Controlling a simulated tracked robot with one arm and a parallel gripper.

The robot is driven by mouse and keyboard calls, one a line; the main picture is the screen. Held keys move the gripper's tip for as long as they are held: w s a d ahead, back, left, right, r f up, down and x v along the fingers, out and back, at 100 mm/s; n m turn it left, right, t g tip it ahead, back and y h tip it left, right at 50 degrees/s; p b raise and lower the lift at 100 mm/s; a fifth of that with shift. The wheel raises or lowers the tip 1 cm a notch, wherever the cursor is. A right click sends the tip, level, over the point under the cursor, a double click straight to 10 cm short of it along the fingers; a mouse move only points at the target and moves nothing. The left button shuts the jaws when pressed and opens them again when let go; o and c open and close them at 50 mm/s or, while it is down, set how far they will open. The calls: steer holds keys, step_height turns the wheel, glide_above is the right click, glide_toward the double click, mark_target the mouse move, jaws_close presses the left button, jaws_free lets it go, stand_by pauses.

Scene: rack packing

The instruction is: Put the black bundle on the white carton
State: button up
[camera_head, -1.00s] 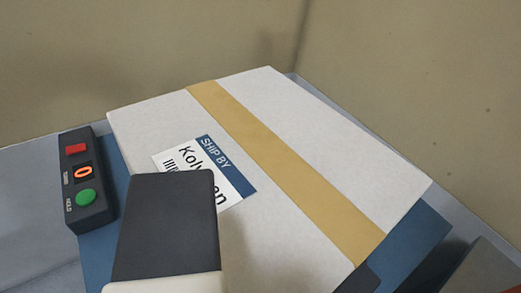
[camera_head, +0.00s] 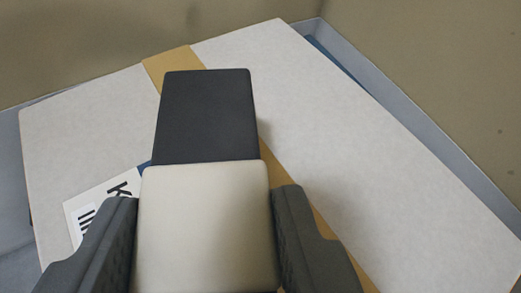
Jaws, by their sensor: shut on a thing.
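The black bundle (camera_head: 207,117) has a dark far end and a wide cream section nearer to me. My gripper (camera_head: 205,228) is shut on the cream section, with one dark finger on each side. The white carton (camera_head: 330,108) lies below and fills most of the view. A tan tape strip (camera_head: 168,67) runs across its top, and a shipping label (camera_head: 92,207) shows at the lower left, partly hidden. The bundle is over the middle of the carton top, covering part of the tape. I cannot tell whether it touches the carton.
A grey ledge (camera_head: 405,125) borders the carton on the right, with a strip of blue (camera_head: 335,60) beside the carton's far corner. Beige walls (camera_head: 90,45) rise behind. The carton top to the right of the tape is clear.

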mark_target(228, 260)
steer(key=shift+w+d+f, duration=0.1)
steer(key=shift+w+d, duration=0.05)
steer(key=shift+w, duration=0.4)
steer(key=shift+f+b, duration=1.05)
steer(key=shift+f, duration=0.75)
steer(key=shift+r, duration=0.1)
steer(key=o, duration=1.1)
steer(key=shift+s+r, duration=0.1)
steer(key=p+v, duration=0.3)
steer(key=v, duration=0.8)
steer(key=shift+s+p, duration=0.3)
steer(key=shift+s, duration=0.1)
